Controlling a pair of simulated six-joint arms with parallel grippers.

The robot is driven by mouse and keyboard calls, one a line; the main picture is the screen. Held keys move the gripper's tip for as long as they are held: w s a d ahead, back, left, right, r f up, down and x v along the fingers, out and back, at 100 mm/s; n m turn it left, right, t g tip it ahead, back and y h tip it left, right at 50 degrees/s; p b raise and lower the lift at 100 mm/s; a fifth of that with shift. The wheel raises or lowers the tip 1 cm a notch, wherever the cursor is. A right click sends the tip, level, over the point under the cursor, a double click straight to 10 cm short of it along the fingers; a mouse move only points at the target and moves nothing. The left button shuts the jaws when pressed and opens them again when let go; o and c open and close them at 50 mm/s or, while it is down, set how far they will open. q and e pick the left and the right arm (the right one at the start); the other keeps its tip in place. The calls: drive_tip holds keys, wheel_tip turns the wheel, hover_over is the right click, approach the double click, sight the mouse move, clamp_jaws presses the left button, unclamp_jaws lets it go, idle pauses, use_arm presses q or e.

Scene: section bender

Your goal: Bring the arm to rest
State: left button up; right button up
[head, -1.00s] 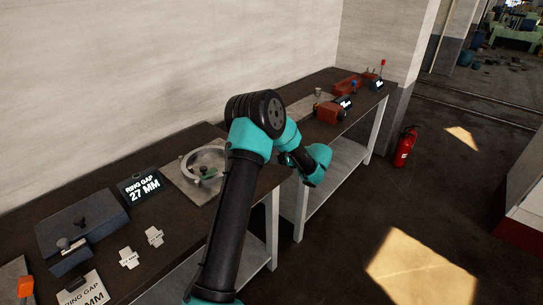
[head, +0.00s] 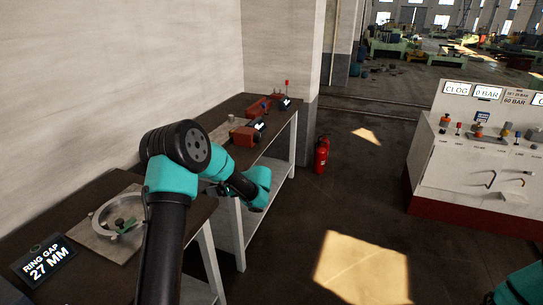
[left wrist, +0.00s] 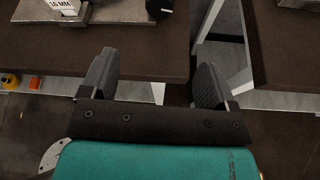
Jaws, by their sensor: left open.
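My left arm rises in front of the bench in the head view and bends over at its elbow. My left gripper (left wrist: 156,78) is open in the left wrist view, with its two dark fingers wide apart and nothing between them. It is over the front edge of a dark bench (left wrist: 140,42), beside the gap to a second bench top. In the head view the gripper (head: 211,190) is small and dark, partly hidden by my own arm. My right gripper is out of view; only a teal part of my body shows at the lower right corner.
The near bench holds a ring (head: 119,212) on a plate and a "RING GAP 27 MM" display (head: 44,262). The far bench (head: 226,108) carries red devices. A fire extinguisher (head: 321,154) and a control console (head: 470,150) stand to the right, with open floor between.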

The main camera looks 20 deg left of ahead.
use_arm(q)
drive_tip(key=s+d+f+n+g+h, duration=0.1)
drive_tip(key=s+d+f+h, duration=0.25)
drive_tip(key=f, duration=0.35)
drive_tip(key=s+d+f+n+h, duration=0.2)
drive_tip(key=s+d+f+h, duration=0.15)
drive_tip(key=d+f, duration=0.2)
drive_tip(key=s+d+f+n+g+h, duration=0.1)
drive_tip(key=s+d+f+h, duration=0.3)
drive_tip(key=f, duration=0.3)
drive_tip(key=s+d+f+n+t+h, duration=0.2)
drive_tip(key=s+d+f+n+h, duration=0.1)
drive_tip(key=s+d+n, duration=0.4)
drive_tip(key=s+d+f+n+t+h, duration=0.2)
drive_tip(key=s+d+f+n+h, duration=0.1)
drive_tip(key=s+d+n, duration=0.5)
drive_tip(key=shift+s+d+f+n, duration=0.3)
drive_tip(key=shift+s+f+n, duration=0.05)
drive_tip(key=shift+f+n, duration=0.45)
